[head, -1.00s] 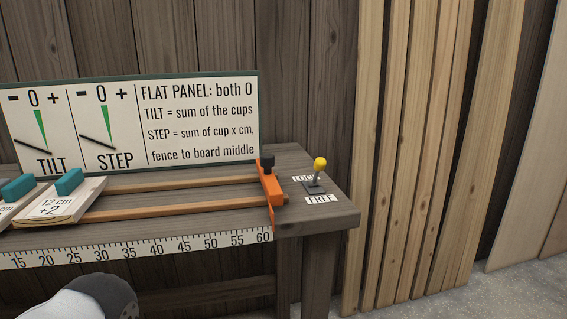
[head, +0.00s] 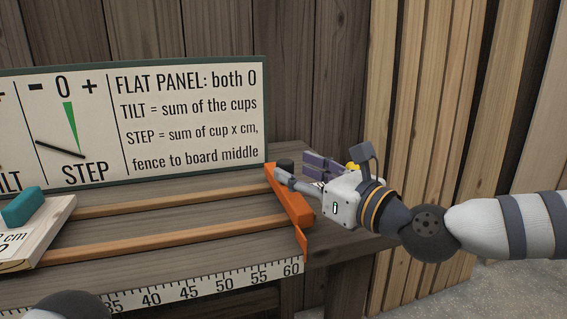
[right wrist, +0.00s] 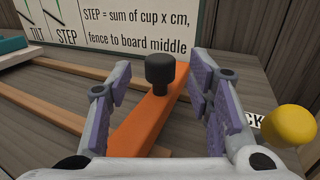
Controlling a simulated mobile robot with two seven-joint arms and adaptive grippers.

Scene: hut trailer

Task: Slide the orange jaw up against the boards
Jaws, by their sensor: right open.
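The orange jaw (head: 293,205) stands at the right end of two wooden rails, near the 60 mark of the ruler. A black knob (right wrist: 160,72) rises from its far end. My right gripper (head: 297,171) is open over the jaw's far end. In the right wrist view, its purple-padded fingers (right wrist: 159,75) are on either side of the knob and jaw, with nothing clamped. The nearest board (head: 45,228), pale with a teal block (head: 22,207), lies at the left, apart from the jaw by a long stretch of bare rails. My left gripper is out of view.
The rails (head: 170,235) between board and jaw are clear. A yellow-knobbed lever (right wrist: 295,125) stands right of the jaw, partly hidden by my gripper in the head view. A dial sign (head: 190,120) stands behind the bench. Tall planks lean at the right.

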